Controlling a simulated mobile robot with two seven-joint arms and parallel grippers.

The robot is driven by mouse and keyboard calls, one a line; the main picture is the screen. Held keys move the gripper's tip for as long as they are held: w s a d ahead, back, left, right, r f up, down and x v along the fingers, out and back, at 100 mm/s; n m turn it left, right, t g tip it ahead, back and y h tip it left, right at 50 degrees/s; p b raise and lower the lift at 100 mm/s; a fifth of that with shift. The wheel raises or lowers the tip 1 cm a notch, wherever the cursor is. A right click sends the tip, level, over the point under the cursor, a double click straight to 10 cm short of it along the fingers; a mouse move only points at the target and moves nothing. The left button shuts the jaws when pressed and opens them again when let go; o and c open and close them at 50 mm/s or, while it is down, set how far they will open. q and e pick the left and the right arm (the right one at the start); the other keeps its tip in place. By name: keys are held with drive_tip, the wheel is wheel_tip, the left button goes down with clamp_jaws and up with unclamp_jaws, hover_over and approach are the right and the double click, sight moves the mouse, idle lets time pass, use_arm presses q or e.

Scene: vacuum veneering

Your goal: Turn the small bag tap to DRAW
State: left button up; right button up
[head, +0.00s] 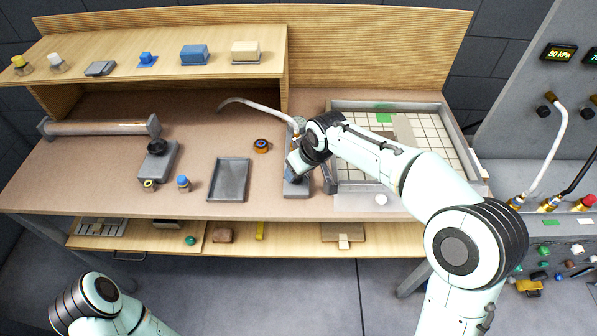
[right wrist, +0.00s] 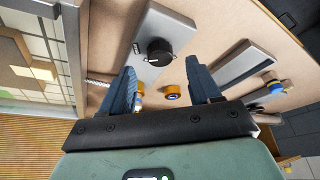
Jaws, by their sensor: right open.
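A black round knob (right wrist: 158,50) with a pale pointer mark sits on a grey plate (right wrist: 158,22) in the right wrist view; I take it to be the small bag tap. A small dark label (right wrist: 136,47) lies beside it, too small to read. The pointer faces the label's side. In the head view the plate (head: 297,190) shows below my right gripper (head: 293,170), which hides most of the knob. In the right wrist view my right gripper (right wrist: 160,67) is open and empty, its fingertips either side of the knob, apart from it. My left gripper is out of view.
A gridded tray (head: 430,135) stands right of the plate. A shallow grey tray (head: 230,180) and an orange-and-black roll (head: 262,146) lie left of it. A pale hose (head: 260,106) runs behind. Another black knob (head: 157,147) sits on a grey block farther left.

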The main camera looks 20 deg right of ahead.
drive_tip(key=v, duration=0.9)
drive_tip(key=shift+r, duration=0.3)
drive_tip(key=shift+s, duration=0.15)
